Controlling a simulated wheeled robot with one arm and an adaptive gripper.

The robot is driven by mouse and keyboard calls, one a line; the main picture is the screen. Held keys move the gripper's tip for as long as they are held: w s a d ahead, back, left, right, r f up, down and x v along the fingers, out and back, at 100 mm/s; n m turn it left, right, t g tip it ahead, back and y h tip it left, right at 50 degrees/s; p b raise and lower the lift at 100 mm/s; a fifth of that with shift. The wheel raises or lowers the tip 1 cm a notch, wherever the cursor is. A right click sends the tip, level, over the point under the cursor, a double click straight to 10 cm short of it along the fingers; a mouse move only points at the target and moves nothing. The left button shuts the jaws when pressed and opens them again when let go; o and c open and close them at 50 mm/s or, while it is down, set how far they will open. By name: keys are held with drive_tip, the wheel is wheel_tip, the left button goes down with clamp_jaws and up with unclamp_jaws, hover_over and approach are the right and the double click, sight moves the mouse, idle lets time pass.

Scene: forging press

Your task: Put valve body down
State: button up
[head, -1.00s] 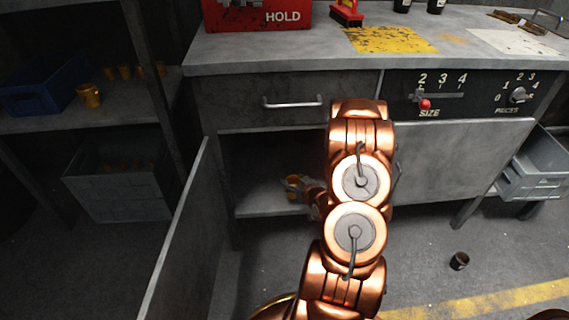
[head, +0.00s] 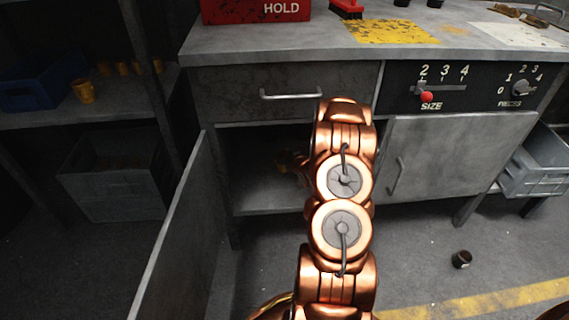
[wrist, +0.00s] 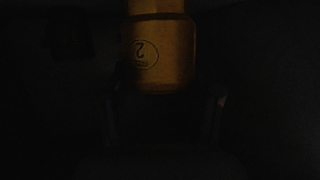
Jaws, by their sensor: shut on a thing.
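The valve body is a brass-yellow piece marked with a circled "2"; it shows upside down at the top of the dark wrist view (wrist: 162,50). My gripper (wrist: 162,92) is shut on it, with dim fingers at its two sides. In the head view my gripper (head: 289,161) reaches into the dark open cabinet, above the cabinet floor (head: 262,198). I cannot make out the valve body there, and whether it touches the cabinet floor cannot be told.
The open cabinet door (head: 175,235) stands left of my arm, and a closed door (head: 440,150) is to the right. A drawer handle (head: 290,95) sits above the opening. Yellow pieces (head: 83,91) stand on the left shelf. A dark cup (head: 462,259) lies on the floor.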

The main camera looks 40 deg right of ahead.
wheel_tip(320, 180, down, 4)
drive_tip(key=shift+r+b, duration=0.2)
drive_tip(key=shift+b, duration=0.4)
drive_tip(key=shift+r, duration=0.1)
drive_tip(key=o, duration=1.5)
drive_tip(key=shift+s, duration=0.1)
